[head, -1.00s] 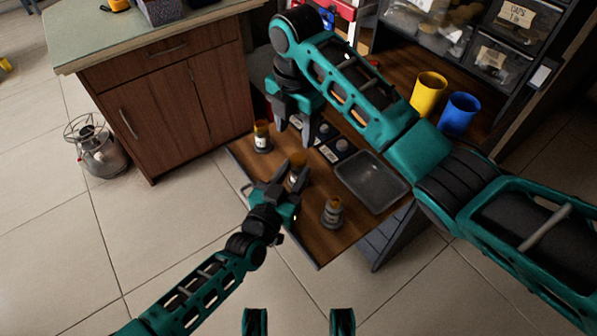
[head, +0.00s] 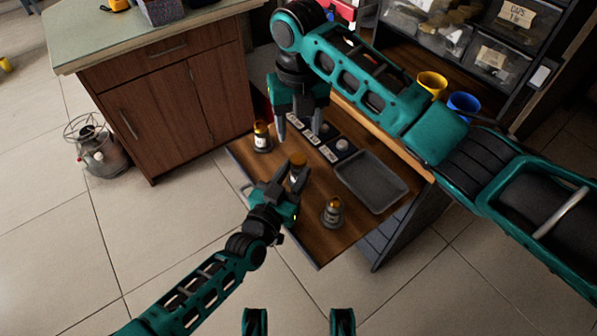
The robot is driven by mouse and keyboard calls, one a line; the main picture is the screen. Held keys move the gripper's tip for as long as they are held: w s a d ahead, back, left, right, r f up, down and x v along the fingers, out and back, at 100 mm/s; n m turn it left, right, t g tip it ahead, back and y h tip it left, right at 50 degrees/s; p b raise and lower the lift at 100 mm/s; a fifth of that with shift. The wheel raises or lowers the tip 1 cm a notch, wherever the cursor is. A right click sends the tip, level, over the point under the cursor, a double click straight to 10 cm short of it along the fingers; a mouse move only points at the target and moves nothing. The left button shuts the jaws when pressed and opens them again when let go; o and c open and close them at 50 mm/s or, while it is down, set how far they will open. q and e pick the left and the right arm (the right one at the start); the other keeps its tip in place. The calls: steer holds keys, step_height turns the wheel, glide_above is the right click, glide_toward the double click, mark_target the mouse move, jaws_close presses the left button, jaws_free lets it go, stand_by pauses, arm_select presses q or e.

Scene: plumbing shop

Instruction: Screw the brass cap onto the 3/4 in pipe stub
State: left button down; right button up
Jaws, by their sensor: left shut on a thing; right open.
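Three pipe stubs with rusty tops and pale labels stand on the wooden worktop: a far one (head: 261,138), a middle one (head: 298,168) and a near one (head: 333,212). The label text is too small to read, so I cannot tell which is 3/4 in. My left gripper (head: 285,181) is shut on the middle stub. My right gripper (head: 299,132) is open, pointing down over the worktop by a dark cap holder (head: 335,139). Two greyish caps show in the holder, a far cap (head: 324,128) and a near cap (head: 342,144). I cannot pick out a brass one; the gripper hides part of the holder.
An empty grey tray (head: 372,181) lies right of the holder. A yellow cup (head: 432,82) and a blue cup (head: 463,104) stand behind my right arm. A wooden cabinet (head: 180,110) stands to the left. Bins (head: 500,62) are at the back right.

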mark_target(298, 158)
steer(key=shift+f, duration=4)
